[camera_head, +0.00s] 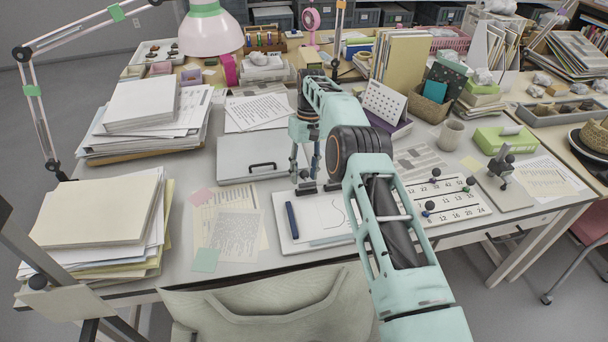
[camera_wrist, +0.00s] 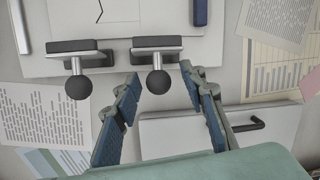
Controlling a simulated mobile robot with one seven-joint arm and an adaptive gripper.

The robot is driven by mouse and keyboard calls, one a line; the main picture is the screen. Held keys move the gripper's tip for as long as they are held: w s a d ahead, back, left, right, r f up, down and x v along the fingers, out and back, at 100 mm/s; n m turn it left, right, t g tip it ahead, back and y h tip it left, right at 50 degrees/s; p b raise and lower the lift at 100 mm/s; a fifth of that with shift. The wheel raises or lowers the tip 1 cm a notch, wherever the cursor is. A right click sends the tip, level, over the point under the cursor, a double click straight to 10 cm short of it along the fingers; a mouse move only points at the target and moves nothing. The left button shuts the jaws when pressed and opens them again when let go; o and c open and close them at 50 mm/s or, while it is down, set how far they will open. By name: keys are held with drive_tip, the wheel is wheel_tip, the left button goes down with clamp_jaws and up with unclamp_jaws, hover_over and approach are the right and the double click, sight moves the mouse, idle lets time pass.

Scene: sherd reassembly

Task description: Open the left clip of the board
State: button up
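The white board (camera_head: 289,240) lies on the desk with a drawn sheet and a dark blue pen (camera_head: 292,221) on it. Two clips with grey bars and dark pads sit on its far edge: the left clip (camera_head: 306,189) and the right clip (camera_head: 333,186). The wrist view is turned round, so the left clip (camera_wrist: 157,45) is on the pen's side there, and the right clip (camera_wrist: 79,50) is farther left. Each has a black ball knob. My gripper (camera_wrist: 160,77) is open, its fingertips either side of the left clip's knob in the picture, with gaps. I cannot tell its height.
A silver case (camera_head: 250,158) with a handle lies behind the board. Loose papers (camera_head: 233,232) lie left of it. A strip with numbers and knobs (camera_head: 455,208) is at the right. Paper stacks (camera_head: 100,208) stand at the left. A chair (camera_head: 270,305) stands in front.

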sight(304, 171)
wheel_tip(304, 171, up, 9)
drive_tip(key=shift+r, duration=0.1)
idle(0.7)
